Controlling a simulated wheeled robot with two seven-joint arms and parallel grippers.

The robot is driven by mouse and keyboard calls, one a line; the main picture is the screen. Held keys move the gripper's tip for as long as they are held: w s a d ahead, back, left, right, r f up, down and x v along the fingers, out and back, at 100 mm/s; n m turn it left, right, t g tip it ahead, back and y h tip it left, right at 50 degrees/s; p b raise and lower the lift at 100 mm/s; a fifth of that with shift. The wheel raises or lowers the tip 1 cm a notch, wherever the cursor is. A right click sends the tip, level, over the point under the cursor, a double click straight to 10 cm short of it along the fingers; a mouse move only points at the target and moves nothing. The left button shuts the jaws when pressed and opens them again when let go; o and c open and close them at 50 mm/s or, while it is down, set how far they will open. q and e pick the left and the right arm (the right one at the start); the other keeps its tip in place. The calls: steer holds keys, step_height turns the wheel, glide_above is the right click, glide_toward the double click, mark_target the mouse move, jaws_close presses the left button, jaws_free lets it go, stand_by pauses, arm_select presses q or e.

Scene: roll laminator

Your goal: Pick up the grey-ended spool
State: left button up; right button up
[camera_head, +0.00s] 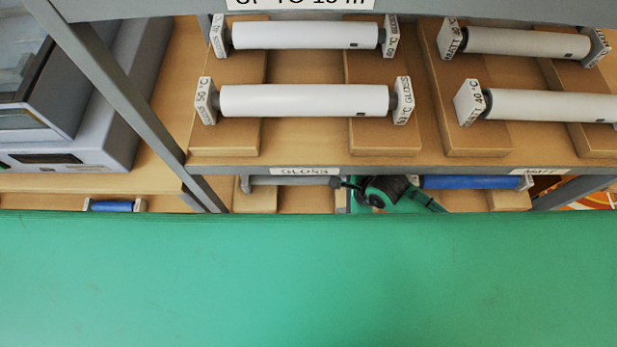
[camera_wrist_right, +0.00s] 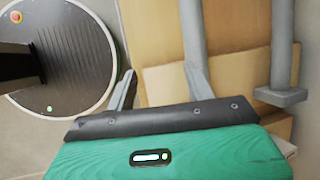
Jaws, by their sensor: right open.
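A grey roll (camera_head: 292,180) lies on the lower shelf, under the GLOSS label, partly hidden by the shelf edge. I cannot tell for certain whether it is the grey-ended spool. My right gripper (camera_head: 346,184), green and black, is beside its right end on the lower shelf, and contact is unclear. In the right wrist view the right gripper's two grey fingers (camera_wrist_right: 160,70) are spread apart, with no spool clearly between them. My left gripper is not in view.
White rolls (camera_head: 305,100) rest in labelled end blocks on the shelf above. Blue rolls (camera_head: 470,182) lie lower down. A grey machine (camera_head: 95,130) stands at left. The green surface (camera_head: 300,280) in front is bare. Grey bars (camera_wrist_right: 283,45) stand near the right gripper.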

mark_target(305, 179)
steer(key=w+a, duration=0.1)
steer(key=a, duration=0.1)
steer(key=w+a+p, duration=0.1)
steer(key=w+a, duration=0.1)
steer(key=a, duration=0.1)
steer(key=w+a, duration=0.2)
steer(key=a, duration=0.1)
steer(key=shift+w+a+p, duration=0.1)
steer(key=shift+p, duration=0.3)
steer(key=shift+a+x, duration=0.2)
steer(key=shift+x, duration=2.45)
steer(key=shift+w+r, duration=0.1)
steer(key=shift+w, duration=0.05)
steer(key=c, duration=1.1)
